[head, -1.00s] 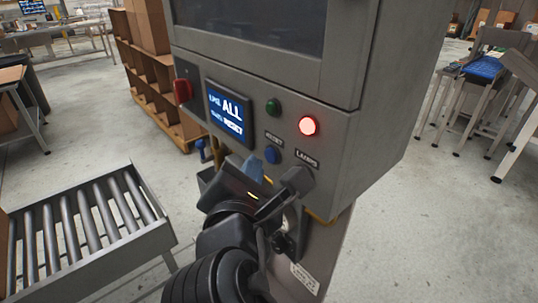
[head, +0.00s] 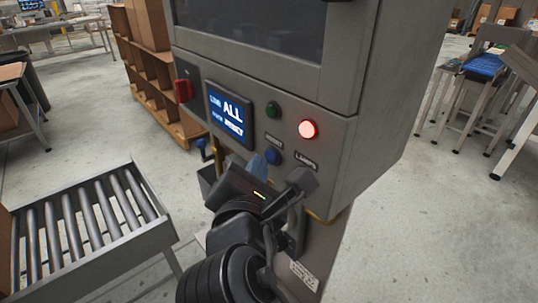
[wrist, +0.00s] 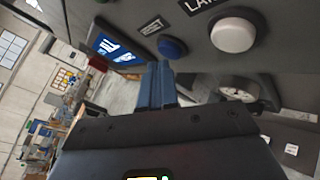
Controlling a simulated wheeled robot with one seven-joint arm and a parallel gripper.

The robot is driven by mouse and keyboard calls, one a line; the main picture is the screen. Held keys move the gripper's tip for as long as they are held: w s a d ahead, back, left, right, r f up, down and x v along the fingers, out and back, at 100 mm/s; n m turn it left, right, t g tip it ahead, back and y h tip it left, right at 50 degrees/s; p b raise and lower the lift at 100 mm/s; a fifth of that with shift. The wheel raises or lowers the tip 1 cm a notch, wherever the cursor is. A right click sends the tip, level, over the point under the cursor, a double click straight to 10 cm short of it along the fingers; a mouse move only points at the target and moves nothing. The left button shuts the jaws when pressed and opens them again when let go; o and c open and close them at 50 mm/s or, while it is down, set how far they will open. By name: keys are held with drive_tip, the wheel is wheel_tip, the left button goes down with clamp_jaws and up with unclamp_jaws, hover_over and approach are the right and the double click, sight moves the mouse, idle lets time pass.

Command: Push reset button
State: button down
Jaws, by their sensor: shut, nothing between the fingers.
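The blue reset button (head: 273,156) sits on the grey control box, below a small label and right of the lit screen. It shows as a round blue cap (wrist: 172,47) in the wrist view, beside a white button (wrist: 233,35) under the lamps label. My gripper (head: 258,163) is in front of the panel, just left of and below the blue button in the head view. Its blue fingers (wrist: 158,68) are shut together and empty, their tips close below the button in the wrist view. I cannot tell whether they touch it.
The box also carries a green button (head: 272,109), a glowing red lamp (head: 307,129), a red switch (head: 183,91) and a screen (head: 228,111). A roller conveyor (head: 88,222) stands at the left. Open floor lies to the right.

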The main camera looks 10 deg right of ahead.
drive_tip(key=shift+w+d+p, duration=0.25)
drive_tip(key=shift+d+p, duration=0.1)
drive_tip(key=shift+p, duration=0.1)
idle(0.8)
drive_tip(key=shift+s+a, duration=0.1)
drive_tip(key=shift+s+a+p, duration=0.35)
drive_tip(key=shift+s+a, duration=0.05)
drive_tip(key=shift+a, duration=0.2)
drive_tip(key=shift+s+a+p, duration=0.3)
drive_tip(key=shift+s+a, duration=0.4)
drive_tip(key=shift+a, duration=0.35)
drive_tip(key=shift+s+a+p, duration=0.25)
drive_tip(key=shift+s+a, duration=0.45)
drive_tip(key=shift+a, duration=0.3)
